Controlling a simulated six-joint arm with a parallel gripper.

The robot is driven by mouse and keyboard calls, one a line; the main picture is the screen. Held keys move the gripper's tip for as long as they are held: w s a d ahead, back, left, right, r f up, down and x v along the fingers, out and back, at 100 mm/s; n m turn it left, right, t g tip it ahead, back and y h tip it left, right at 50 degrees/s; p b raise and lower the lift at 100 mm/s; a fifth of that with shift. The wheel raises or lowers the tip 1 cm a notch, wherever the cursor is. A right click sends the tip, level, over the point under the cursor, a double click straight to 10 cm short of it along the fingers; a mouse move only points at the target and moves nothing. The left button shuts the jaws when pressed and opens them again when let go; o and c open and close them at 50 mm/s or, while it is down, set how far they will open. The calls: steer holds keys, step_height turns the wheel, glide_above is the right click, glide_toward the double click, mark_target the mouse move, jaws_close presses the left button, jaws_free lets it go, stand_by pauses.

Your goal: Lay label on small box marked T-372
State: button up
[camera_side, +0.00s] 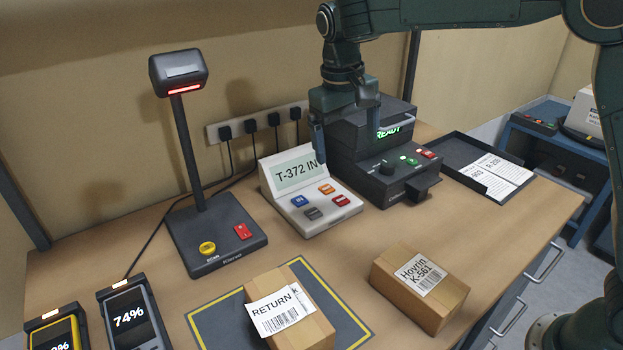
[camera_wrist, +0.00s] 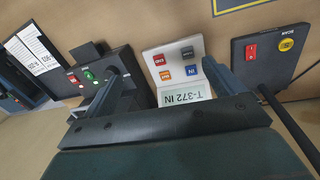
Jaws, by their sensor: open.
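A small cardboard box (camera_side: 312,327) sits on the dark, yellow-edged mat (camera_side: 216,324) at the front. A white label reading RETURN, with a barcode (camera_side: 280,313), lies on its top. It partly covers another white label, so that box's own mark is hidden. A second box (camera_side: 391,287), marked Hovrin K-561, stands to the right on the bench. My gripper (camera_side: 347,135) is open and empty, high at the back beside the console and the printer-like unit. In the wrist view my gripper's open fingers (camera_wrist: 168,68) are spread with nothing between them.
The console (camera_side: 337,209) displays T-372 IN. The black unit (camera_side: 350,160) shows READY. A dark tray (camera_side: 455,151) holds printed labels (camera_side: 497,177). A scanner stand (camera_side: 215,235) and two handheld devices (camera_side: 135,318) stand left. The bench between console and boxes is clear.

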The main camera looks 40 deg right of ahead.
steer(key=shift+w+d+r, duration=0.1)
steer(key=shift+d+r, duration=0.1)
steer(key=shift+d, duration=0.7)
steer(key=shift+w+d+r, duration=0.1)
steer(key=shift+d+r, duration=0.1)
steer(key=shift+d, duration=0.65)
steer(key=shift+s+r, duration=0.1)
steer(key=shift+s, duration=0.05)
steer(key=s+d+r+t, duration=0.1)
steer(key=s+d+r, duration=0.2)
steer(key=s, duration=0.4)
steer(key=s+d+r+t, duration=0.2)
steer(key=s+d+r, duration=0.1)
steer(key=s, duration=0.4)
steer(key=s+f+n+t+y, duration=0.1)
steer(key=s+f, duration=0.3)
steer(key=s, duration=1.1)
steer(key=shift+d+f+t+y, duration=0.3)
steer(key=shift+d+t, duration=0.05)
steer(key=shift+t, duration=0.55)
